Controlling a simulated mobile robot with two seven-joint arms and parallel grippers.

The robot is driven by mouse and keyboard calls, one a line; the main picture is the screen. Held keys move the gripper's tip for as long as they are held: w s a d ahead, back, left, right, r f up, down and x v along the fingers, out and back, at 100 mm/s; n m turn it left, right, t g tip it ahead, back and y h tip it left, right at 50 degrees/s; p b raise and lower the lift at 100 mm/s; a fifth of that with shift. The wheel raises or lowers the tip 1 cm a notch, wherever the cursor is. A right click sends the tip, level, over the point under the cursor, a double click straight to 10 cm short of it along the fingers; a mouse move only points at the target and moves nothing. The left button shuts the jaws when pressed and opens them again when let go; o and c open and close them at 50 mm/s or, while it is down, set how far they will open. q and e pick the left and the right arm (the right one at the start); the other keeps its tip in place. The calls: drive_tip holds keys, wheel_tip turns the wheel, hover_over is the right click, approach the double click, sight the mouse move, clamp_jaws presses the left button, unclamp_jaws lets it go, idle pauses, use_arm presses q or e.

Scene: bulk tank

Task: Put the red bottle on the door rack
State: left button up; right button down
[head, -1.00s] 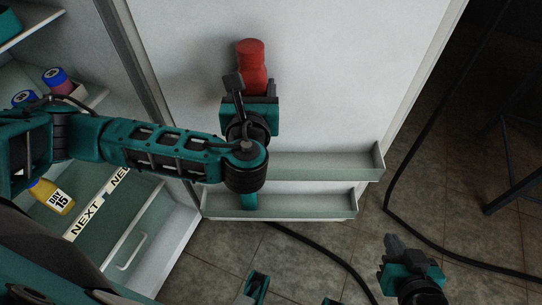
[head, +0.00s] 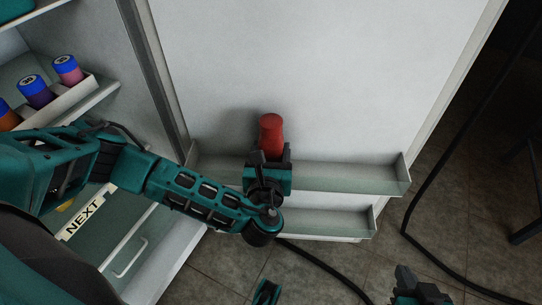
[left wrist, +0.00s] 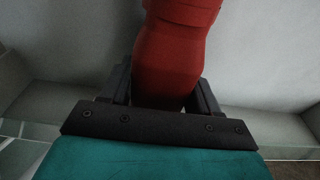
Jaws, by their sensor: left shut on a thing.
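The red bottle (head: 271,134) stands roughly upright at the upper door rack (head: 350,178), close to the white door panel. My left gripper (head: 268,158) is shut on the bottle; the left wrist view shows the red bottle (left wrist: 175,60) between both dark fingers (left wrist: 165,92). The gripper hides the bottle's lower part in the head view, so I cannot tell whether its base touches the rack floor. A lower door rack (head: 325,222) lies below. My right gripper (head: 408,280) is at the bottom right, away from the bottle; its fingers are not clear.
Inside the fridge at left, several blue-capped bottles (head: 38,90) stand in a white tray. A drawer with a NEXT label (head: 84,220) is below. The upper rack right of the bottle is empty. A black cable (head: 330,268) lies on the tiled floor.

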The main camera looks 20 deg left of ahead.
use_arm(q)
drive_tip(key=shift+f, duration=0.1)
drive_tip(key=o, duration=1.2)
drive_tip(key=shift+f, duration=0.15)
drive_tip(key=shift+o, duration=0.2)
drive_tip(key=shift+s+d+r, duration=0.1)
drive_tip(key=shift+s+r, duration=0.1)
drive_tip(key=shift+s, duration=0.1)
drive_tip(key=p+v, duration=0.3)
drive_tip(key=v, duration=0.8)
drive_tip(key=shift+s, duration=0.2)
